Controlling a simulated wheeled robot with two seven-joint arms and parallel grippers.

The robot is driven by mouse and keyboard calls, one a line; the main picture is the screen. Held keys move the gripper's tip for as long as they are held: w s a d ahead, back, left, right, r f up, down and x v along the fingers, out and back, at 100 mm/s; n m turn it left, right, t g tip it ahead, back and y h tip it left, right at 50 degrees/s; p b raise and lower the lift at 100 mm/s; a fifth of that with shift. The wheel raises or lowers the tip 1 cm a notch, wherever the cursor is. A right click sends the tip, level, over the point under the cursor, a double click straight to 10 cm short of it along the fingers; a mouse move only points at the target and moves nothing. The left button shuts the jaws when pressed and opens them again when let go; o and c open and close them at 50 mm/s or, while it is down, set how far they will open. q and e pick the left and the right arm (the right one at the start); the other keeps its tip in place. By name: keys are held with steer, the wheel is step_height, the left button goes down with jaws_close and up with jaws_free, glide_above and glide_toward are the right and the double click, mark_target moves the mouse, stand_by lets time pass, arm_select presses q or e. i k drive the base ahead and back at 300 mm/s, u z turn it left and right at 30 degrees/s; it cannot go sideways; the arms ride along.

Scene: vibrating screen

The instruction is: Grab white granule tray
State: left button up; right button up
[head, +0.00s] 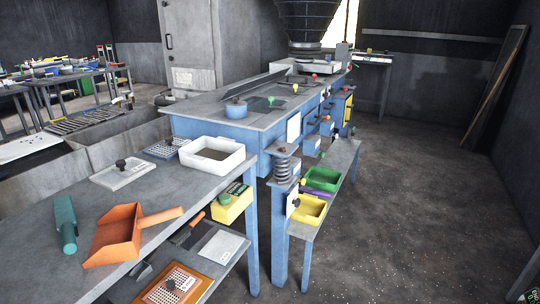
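A white tray (237,160) with rounded corners and raised walls sits near the far right corner of the grey worktable. Inside it is a flat grey-brown area; I cannot tell if this is granules or the tray's floor. Neither of my grippers shows in the head view, and nothing is seen touching the tray.
On the same table (185,200) lie an orange scoop (118,240), a green tool (66,222), a white plate with a black knob (122,174) and a perforated plate (163,149). The blue machine (240,128) stands close behind the tray. The floor at right is clear.

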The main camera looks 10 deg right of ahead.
mark_target(218, 156)
steer(key=z, duration=1.4)
steer(key=i, duration=2.6)
steer(key=u, duration=3.6)
